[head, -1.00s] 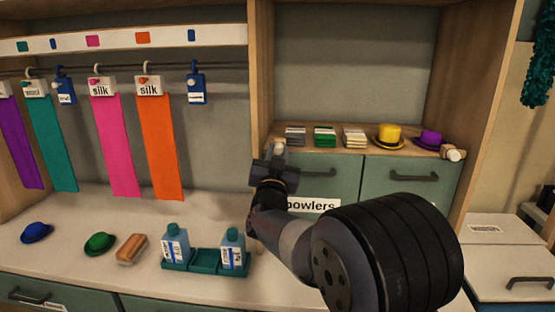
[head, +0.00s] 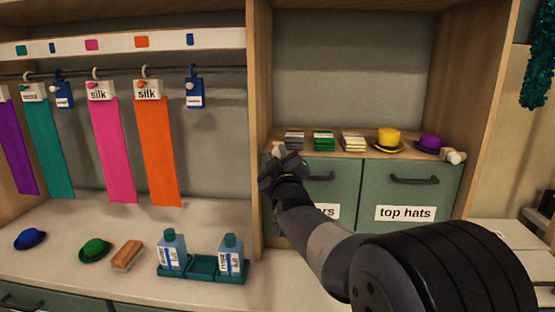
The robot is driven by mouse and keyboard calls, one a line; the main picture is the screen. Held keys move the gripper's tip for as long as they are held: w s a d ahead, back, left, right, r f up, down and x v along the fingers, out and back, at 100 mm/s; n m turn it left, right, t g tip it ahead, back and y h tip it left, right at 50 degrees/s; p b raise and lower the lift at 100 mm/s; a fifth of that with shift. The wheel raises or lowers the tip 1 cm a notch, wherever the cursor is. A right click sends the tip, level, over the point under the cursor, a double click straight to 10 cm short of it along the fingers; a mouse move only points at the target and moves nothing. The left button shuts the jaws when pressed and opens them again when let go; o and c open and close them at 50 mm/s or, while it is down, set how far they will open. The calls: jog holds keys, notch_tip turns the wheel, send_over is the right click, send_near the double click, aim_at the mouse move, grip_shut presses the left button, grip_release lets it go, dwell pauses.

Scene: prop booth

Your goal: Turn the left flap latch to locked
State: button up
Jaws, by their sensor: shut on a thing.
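The left flap latch (head: 276,151) is a small pale knob at the left front edge of the shelf, above the left green flap (head: 333,181). My gripper (head: 281,162) is at this latch and shut on it, its jaws covering most of it. How far the latch is turned is hard to see. The left flap is closed, and its label is partly hidden by my arm, with "rs" showing. The right flap (head: 411,190), labelled "top hats", is closed, with its own pale latch (head: 454,156) at the shelf's right end.
Folded cloth stacks (head: 324,141), a yellow hat (head: 389,139) and a purple hat (head: 430,142) stand on the shelf above the flaps. A wooden upright (head: 259,120) is close left of my gripper. Bottles in a green tray (head: 203,268) stand on the lower counter.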

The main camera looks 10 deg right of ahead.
jog(key=shift+n, duration=0.7)
jog(key=o, duration=1)
jog(key=v, duration=0.5)
jog(key=b+v, duration=0.1)
jog(key=v, duration=0.5)
jog(key=shift+r, duration=0.25)
jog(key=x, duration=1.1)
jog(key=shift+f+p, duration=0.2)
jog(key=shift+p, duration=0.2)
